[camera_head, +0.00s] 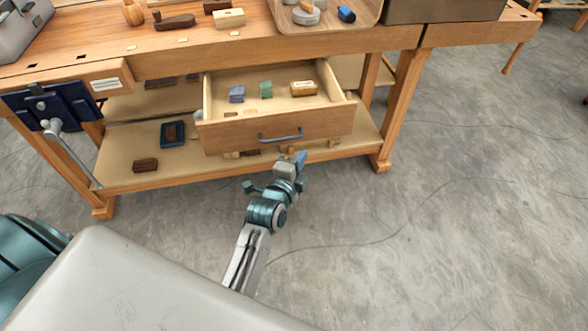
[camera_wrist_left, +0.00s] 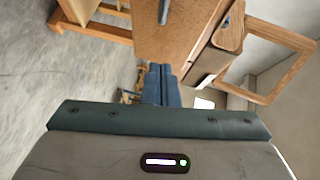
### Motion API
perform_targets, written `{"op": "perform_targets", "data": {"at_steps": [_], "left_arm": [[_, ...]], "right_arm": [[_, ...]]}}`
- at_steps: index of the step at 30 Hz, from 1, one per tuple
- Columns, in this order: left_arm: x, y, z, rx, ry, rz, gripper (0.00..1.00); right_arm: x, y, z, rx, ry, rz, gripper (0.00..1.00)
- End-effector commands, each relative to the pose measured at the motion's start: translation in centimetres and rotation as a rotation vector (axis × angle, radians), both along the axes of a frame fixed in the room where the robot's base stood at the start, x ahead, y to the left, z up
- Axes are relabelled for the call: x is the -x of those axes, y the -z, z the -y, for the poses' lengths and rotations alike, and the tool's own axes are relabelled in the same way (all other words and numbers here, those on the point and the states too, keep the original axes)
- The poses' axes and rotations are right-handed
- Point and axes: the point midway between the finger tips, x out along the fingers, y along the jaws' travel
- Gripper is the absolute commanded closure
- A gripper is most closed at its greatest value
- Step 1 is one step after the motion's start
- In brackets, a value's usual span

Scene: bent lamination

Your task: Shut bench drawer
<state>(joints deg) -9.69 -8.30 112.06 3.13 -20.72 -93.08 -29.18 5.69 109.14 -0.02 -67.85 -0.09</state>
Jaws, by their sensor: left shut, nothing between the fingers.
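The bench drawer (camera_head: 232,136) is pulled out below the wooden bench top, showing its inside. Its front carries a grey bar handle (camera_head: 281,137). In the left wrist view the drawer front (camera_wrist_left: 185,35) fills the upper middle, with part of the handle (camera_wrist_left: 163,12) at the top edge. My left gripper (camera_head: 299,160) is shut and empty, just in front of and below the drawer front in the head view. Its blue fingers (camera_wrist_left: 160,84) are together in the left wrist view. I cannot tell whether they touch the drawer. My right gripper is not in view.
In the drawer lie a blue block (camera_head: 236,94), a green block (camera_head: 265,89) and a wooden block (camera_head: 304,88). A lower shelf (camera_head: 120,178) holds small items. A blue vise (camera_head: 48,108) is at the left. The floor (camera_head: 440,220) at the right is mostly clear.

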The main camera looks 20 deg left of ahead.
Motion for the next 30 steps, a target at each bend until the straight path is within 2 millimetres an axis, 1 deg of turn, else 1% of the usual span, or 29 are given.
{"op": "perform_targets", "data": {"at_steps": [1,4,10,15,20,26,30], "left_arm": [[-1.2,0.0,0.0,-0.001,0.001,0.002,1.0],[-3.1,0.4,0.0,-0.001,0.0,0.0,1.0],[-5.1,1.0,-1.9,-0.002,0.0,0.0,1.0],[-5.8,1.3,-2.6,0.0,0.0,0.0,1.0],[-5.8,1.3,-2.7,0.001,0.0,0.0,1.0],[-5.8,1.3,-2.7,0.001,0.0,0.0,1.0],[-6.2,1.3,-3.0,0.0,0.0,0.0,1.0]], "right_arm": [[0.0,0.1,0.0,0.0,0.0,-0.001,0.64],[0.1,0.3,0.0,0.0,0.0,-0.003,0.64],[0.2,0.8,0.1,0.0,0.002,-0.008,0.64],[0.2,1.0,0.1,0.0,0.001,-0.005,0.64],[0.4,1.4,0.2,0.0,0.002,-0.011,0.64],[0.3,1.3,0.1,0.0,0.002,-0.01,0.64],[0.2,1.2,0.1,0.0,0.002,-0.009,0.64]]}}
